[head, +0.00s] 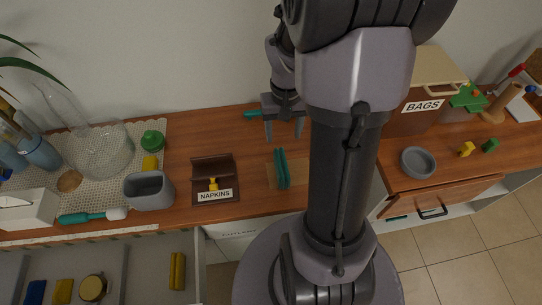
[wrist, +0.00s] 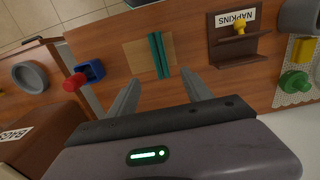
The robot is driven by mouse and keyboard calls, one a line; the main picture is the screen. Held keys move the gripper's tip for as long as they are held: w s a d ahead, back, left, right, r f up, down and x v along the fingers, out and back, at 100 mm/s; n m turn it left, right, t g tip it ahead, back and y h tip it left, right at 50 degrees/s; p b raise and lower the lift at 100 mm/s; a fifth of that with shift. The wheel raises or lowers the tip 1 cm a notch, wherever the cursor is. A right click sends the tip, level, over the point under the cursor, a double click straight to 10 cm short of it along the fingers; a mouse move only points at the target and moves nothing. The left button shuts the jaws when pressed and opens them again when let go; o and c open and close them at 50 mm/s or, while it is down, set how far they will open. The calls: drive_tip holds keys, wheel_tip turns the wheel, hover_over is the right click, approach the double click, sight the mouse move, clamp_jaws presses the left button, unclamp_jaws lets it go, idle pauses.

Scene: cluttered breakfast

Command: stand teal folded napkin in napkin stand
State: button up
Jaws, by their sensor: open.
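The teal folded napkin (head: 282,169) shows as two narrow teal strips side by side on a tan square mat (head: 270,177); it also shows in the wrist view (wrist: 159,55). The brown napkin stand (head: 228,168), labelled NAPKINS, is on the counter left of the napkin in the head view. It is at the upper right in the wrist view (wrist: 248,45). A small yellow object (head: 213,184) is at the stand's front. My gripper (head: 284,135) is open and empty, behind the napkin in the head view. In the wrist view, the napkin lies beyond the gap between my fingers (wrist: 160,80).
A grey tub (head: 149,191) and green object (head: 153,139) are left of the stand. A brown box labelled BAGS (head: 412,118) and grey bowl (head: 418,162) are right. A blue container (wrist: 90,70) and red knob (wrist: 75,82) show beside my fingers. Drawers stand open below.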

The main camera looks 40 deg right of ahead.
drive_tip(key=b, duration=0.3)
hover_over(282, 162)
wheel_tip(282, 162, down, 9)
drive_tip(key=shift+f, duration=0.1)
wheel_tip(282, 162, down, 6)
drive_tip(key=b, duration=0.3)
drive_tip(key=shift+a+r, duration=0.1)
drive_tip(key=shift+r, duration=0.3)
clamp_jaws()
